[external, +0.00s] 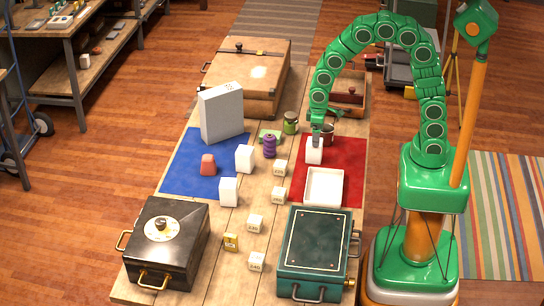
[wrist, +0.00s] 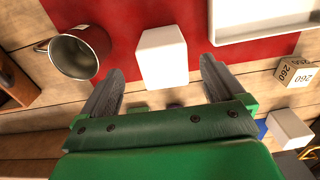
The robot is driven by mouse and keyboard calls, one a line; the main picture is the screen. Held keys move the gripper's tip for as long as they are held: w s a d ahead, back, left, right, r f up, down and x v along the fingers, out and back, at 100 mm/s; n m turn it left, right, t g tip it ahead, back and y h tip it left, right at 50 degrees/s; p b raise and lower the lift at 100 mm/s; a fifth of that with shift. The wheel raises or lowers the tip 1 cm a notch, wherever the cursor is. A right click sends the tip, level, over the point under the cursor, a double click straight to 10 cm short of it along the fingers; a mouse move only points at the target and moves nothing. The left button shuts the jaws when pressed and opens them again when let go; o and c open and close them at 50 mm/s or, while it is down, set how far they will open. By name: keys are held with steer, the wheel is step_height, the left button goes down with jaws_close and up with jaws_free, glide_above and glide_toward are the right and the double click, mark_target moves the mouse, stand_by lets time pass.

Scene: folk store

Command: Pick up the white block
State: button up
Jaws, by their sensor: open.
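A white block (external: 314,154) stands on the red mat (external: 350,158) at the right of the table. In the wrist view, the white block (wrist: 163,58) shows between and ahead of my two spread fingers. My gripper (external: 316,136) is just above this block in the external view, pointing down. My gripper (wrist: 160,72) is open and empty. I cannot tell whether the fingertips reach down beside the block. Two other white blocks stand farther left, one at the blue mat's edge (external: 244,158) and one nearer the front (external: 228,191).
A dark mug (wrist: 80,52) stands close to the left finger. A white tray (external: 324,203) lies in front of the block. A purple spool (external: 270,146), a green jar (external: 290,122) and several numbered cubes (external: 280,168) are left of it. A green case (external: 316,254) occupies the front right.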

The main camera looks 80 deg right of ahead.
mark_target(314, 150)
steer(key=shift+w+f, duration=0.35)
steer(key=shift+f, duration=1.3)
steer(key=shift+w+a+f, duration=0.1)
steer(key=shift+a+f, duration=0.05)
steer(key=shift+f, duration=2.5)
steer(key=shift+c, duration=0.3)
steer(key=c, duration=1)
